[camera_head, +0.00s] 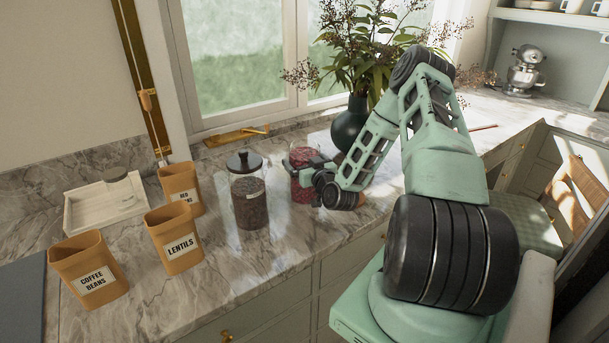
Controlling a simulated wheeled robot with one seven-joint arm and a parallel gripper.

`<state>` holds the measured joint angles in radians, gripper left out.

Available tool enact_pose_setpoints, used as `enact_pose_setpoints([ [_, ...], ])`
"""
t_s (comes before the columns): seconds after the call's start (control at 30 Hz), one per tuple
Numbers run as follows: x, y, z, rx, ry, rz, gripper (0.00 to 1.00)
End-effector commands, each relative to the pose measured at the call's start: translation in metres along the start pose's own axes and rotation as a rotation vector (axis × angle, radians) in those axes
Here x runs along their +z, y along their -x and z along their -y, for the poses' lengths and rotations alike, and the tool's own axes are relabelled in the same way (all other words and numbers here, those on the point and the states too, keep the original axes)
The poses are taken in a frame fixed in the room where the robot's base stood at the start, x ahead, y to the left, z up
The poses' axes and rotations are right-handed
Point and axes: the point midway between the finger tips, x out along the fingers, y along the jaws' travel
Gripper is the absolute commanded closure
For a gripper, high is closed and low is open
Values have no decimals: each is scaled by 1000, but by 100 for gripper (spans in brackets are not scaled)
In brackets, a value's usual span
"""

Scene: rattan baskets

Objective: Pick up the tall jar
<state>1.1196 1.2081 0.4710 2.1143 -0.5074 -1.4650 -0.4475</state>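Two glass jars stand upright on the marble counter. One jar (249,203) has a dark knobbed lid and dark beans or grains inside, and it is in plain view. The other jar (302,190) holds something red and is to the right; its top is partly hidden by my gripper. My gripper (296,163) is at the upper part of the red-filled jar, reaching in from the right. The fingers overlap the jar in the picture, and I cannot tell whether they touch or grip it.
Brown canisters labelled lentils (174,240), coffee beans (90,271) and a third (181,188) stand left. A white tray (80,215) with a small glass jar (118,185) is behind them. A dark green vase (349,124) with branches stands behind my arm. The front counter is clear.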

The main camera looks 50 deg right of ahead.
Motion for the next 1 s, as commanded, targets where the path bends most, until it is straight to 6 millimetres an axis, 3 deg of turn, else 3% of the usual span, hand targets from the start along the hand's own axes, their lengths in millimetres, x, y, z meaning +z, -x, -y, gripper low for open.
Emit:
enact_pose_setpoints([
  [0.03,0,0,0,0,0,0,17],
  [0.27,0,0,0,0,0,0,81],
  [0.67,-10,-1,0,0,1,-10,82],
  [1.0,-52,-1,0,-1,5,-13,82],
])
